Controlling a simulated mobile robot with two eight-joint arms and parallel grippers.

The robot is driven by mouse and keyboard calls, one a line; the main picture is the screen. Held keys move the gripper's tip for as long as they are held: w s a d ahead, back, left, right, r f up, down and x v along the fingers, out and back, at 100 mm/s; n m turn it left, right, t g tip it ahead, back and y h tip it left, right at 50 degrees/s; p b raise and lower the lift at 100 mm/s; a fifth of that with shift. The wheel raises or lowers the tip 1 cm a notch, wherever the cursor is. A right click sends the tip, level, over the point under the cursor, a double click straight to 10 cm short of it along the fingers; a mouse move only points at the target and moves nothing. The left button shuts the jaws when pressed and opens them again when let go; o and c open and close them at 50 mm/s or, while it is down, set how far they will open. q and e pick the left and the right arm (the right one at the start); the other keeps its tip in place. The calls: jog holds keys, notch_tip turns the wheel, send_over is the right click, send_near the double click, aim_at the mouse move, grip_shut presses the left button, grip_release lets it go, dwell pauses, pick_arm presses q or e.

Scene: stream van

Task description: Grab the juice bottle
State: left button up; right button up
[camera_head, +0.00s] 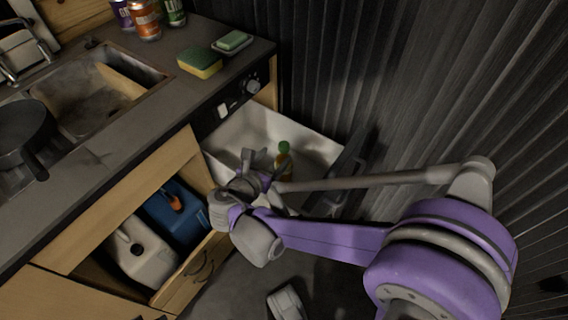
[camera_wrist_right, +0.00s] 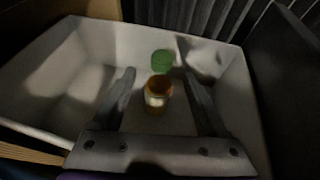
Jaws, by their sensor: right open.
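The juice bottle (camera_head: 284,163) has a green cap and an orange body with a pale label. It stands inside a white open drawer bin (camera_head: 232,133). My right gripper (camera_head: 265,162) reaches into the bin from the front and is open beside the bottle. In the right wrist view, the bottle (camera_wrist_right: 158,92) shows between the two spread fingers of the gripper (camera_wrist_right: 159,76), with visible gaps on both sides. The bottle's lower part is partly hidden in the head view. My left gripper is not in view.
The bin's dark front panel (camera_head: 350,163) stands at its right, near the corrugated wall (camera_head: 420,80). A counter with a sink (camera_head: 85,100), a sponge (camera_head: 200,62) and cans (camera_head: 145,20) lies left.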

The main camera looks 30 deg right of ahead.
aim_at(281, 150)
jog(key=b+x, duration=0.2)
jog(key=x, duration=0.4)
jog(key=shift+d, duration=0.3)
jog(key=shift+c, duration=0.2)
grip_shut()
dwell(1.0)
